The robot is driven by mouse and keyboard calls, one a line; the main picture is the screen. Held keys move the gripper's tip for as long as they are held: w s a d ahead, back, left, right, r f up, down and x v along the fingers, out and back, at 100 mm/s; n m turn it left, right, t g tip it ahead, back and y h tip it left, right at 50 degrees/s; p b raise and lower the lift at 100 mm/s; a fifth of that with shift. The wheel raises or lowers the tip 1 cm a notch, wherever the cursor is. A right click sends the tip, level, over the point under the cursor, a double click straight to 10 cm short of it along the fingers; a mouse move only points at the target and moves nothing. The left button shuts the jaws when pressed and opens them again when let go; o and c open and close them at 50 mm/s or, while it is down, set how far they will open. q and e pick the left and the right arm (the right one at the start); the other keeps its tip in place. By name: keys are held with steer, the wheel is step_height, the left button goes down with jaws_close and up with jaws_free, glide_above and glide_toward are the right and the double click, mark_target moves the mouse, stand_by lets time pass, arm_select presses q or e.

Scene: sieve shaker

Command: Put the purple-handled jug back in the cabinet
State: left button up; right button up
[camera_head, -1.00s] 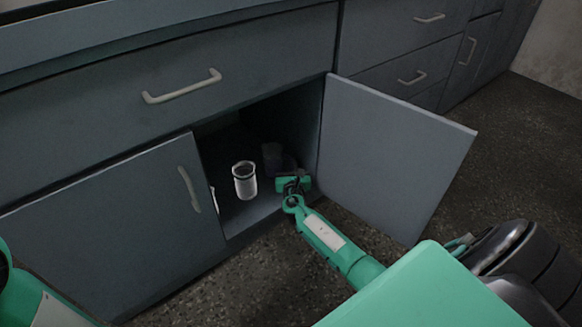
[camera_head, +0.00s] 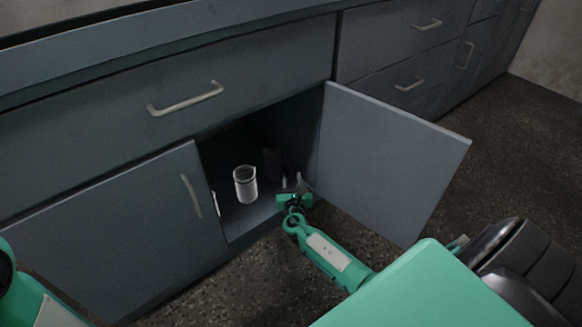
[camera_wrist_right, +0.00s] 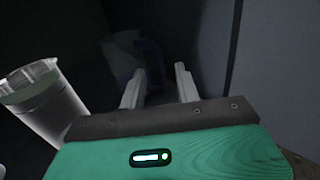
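A dim, dark jug (camera_head: 272,162) stands in shadow inside the open cabinet (camera_head: 240,225), behind and to the right of a clear container. In the right wrist view it is a faint grey-blue shape (camera_wrist_right: 120,56) with a darker bluish handle-like part on its right; the purple colour is hard to make out. My right gripper (camera_head: 291,181) is at the cabinet opening, in front of the jug. Its two fingers (camera_wrist_right: 160,84) are apart with nothing gripped between them, and they look clear of the jug. My left gripper is out of view.
A clear container with a pale rim (camera_head: 245,186) stands left of my right gripper; it also shows in the right wrist view (camera_wrist_right: 45,105). The open cabinet door (camera_head: 390,165) is close on the right. A closed door (camera_head: 120,230) bounds the left.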

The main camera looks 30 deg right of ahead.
steer(key=p+v, duration=0.2)
steer(key=v, duration=0.4)
steer(key=shift+s+a, duration=0.2)
steer(key=shift+s, duration=0.1)
